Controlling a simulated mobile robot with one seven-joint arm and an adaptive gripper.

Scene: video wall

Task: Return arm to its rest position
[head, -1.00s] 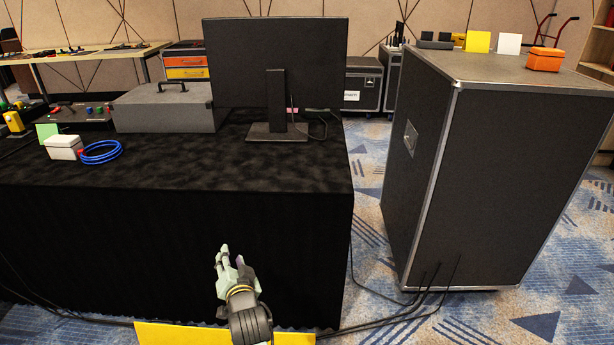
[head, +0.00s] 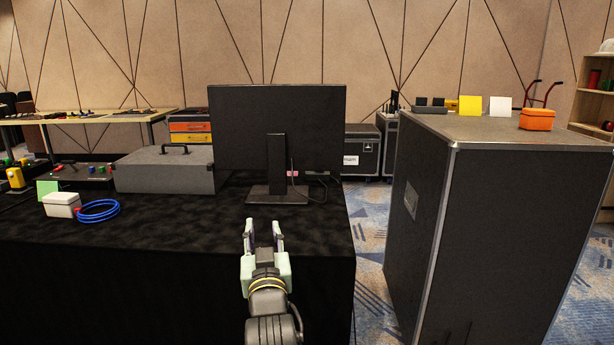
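My gripper (head: 264,234) shows at the lower middle of the head view. Its two fingers point away from me and stand apart with nothing between them. It is in front of the monitor (head: 277,128), near the front edge of the black-draped table (head: 170,275), and appears clear of everything. My arm comes up from the bottom edge of the picture; most of it is out of view.
On the table are a grey case (head: 165,172), a white box (head: 61,204) and a coiled blue cable (head: 99,211). A tall black flight case (head: 490,230) stands at right, with an orange box (head: 541,119) on top. Patterned carpet (head: 367,245) shows between.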

